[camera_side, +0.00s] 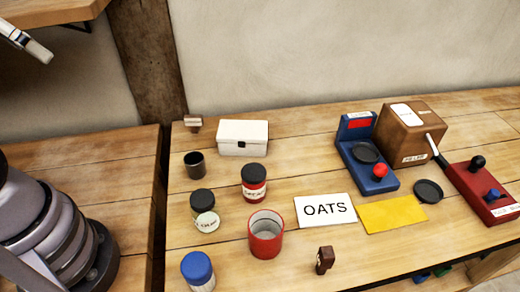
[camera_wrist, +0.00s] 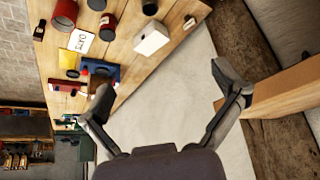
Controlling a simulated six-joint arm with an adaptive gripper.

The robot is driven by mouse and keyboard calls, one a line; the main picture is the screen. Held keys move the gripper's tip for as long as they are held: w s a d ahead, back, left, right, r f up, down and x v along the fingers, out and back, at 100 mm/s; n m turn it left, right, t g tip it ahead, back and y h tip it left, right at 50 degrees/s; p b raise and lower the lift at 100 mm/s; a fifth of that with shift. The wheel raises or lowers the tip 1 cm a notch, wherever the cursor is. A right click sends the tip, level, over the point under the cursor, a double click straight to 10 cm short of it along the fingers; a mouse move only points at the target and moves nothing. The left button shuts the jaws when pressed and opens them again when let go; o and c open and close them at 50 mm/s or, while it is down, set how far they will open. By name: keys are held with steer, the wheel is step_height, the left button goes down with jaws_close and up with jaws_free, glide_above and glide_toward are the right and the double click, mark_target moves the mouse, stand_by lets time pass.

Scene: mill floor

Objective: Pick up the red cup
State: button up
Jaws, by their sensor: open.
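The red cup (camera_side: 265,236) stands upright near the front of the table in the side view, its open mouth up and its inside pale grey. It also shows at the top left of the wrist view (camera_wrist: 64,15). My gripper (camera_wrist: 163,84) is open in the wrist view, its two dark fingers spread wide with nothing between them. It is well away from the cup, with the pale wall beyond the fingers.
A dark cup (camera_side: 194,166) and white box (camera_side: 243,138) stand behind. A blue scale (camera_side: 372,184) is right.

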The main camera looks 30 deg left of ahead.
steer(key=shift+w, duration=0.1)
steer(key=w+d+f+n+g+h, duration=0.65)
steer(key=w+d+f+g, duration=0.35)
steer(key=w+d+f, duration=0.45)
steer(key=n+g+h, duration=0.2)
steer(key=n+h, duration=0.3)
steer(key=n, duration=0.1)
glide_toward(273, 243)
steer(key=f, duration=0.1)
steer(key=shift+x, duration=3.05)
steer(key=shift+w, duration=0.1)
steer(key=shift+c, duration=0.3)
